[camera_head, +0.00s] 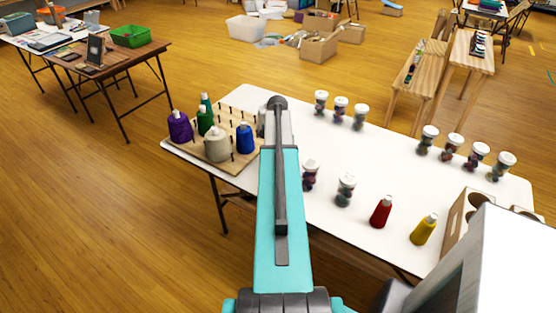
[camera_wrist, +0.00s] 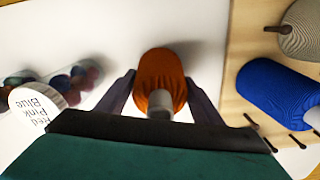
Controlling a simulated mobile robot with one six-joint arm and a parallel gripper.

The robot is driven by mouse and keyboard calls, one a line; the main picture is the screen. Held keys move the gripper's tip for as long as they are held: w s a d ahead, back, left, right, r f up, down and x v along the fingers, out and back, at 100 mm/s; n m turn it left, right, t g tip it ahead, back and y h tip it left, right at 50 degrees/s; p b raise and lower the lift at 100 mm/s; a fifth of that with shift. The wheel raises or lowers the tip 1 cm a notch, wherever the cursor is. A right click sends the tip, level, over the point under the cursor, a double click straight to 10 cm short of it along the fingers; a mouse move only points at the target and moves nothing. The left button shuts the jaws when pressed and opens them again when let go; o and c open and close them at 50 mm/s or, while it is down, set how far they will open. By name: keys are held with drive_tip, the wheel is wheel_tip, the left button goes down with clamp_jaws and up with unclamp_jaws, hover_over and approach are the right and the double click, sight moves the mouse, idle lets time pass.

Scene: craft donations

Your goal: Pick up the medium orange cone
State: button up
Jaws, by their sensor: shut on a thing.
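The orange cone (camera_wrist: 160,80), a spool of orange thread with a pale tip, shows in the wrist view between the two fingers of my gripper (camera_wrist: 158,92). My gripper is shut on it, with a dark finger on each side. The white table top lies behind the cone; I cannot tell whether the cone touches it. In the head view my teal arm hides the cone and my gripper.
A wooden peg board (camera_head: 238,165) with purple, green, beige and blue (camera_head: 245,139) cones is beside my arm. Lidded jars (camera_head: 346,189) stand on the white table (camera_head: 390,165). A red cone (camera_head: 381,212), a yellow cone (camera_head: 424,230) and a wooden holder (camera_head: 456,222) are at right.

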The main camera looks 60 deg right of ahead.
drive_tip(key=shift+r, duration=0.2)
drive_tip(key=shift+r+b, duration=0.85)
drive_tip(key=shift+r, duration=0.65)
drive_tip(key=s+a+b, duration=0.2)
drive_tip(key=a, duration=0.5)
drive_tip(key=s+a+r+b, duration=0.1)
drive_tip(key=s+a, duration=0.1)
drive_tip(key=a, duration=0.6)
drive_tip(key=shift+s+a+r+b, duration=0.2)
drive_tip(key=shift+r+b, duration=0.1)
drive_tip(key=shift+b, duration=0.05)
drive_tip(key=shift+w, duration=0.1)
drive_tip(key=w+a+f+n, duration=0.2)
drive_tip(key=w+a+n, duration=0.8)
drive_tip(key=w+a, duration=0.65)
drive_tip(key=w+a+f+n, duration=0.1)
drive_tip(key=w+a+n, duration=0.1)
drive_tip(key=a, duration=0.6)
drive_tip(key=w+a+f+n, duration=0.1)
drive_tip(key=w+a+n, duration=0.1)
drive_tip(key=a+n, duration=0.3)
drive_tip(key=w+a+f+n, duration=0.1)
drive_tip(key=w+a+n, duration=0.2)
drive_tip(key=a, duration=1)
drive_tip(key=shift+a+n, duration=0.2)
drive_tip(key=shift+n, duration=0.2)
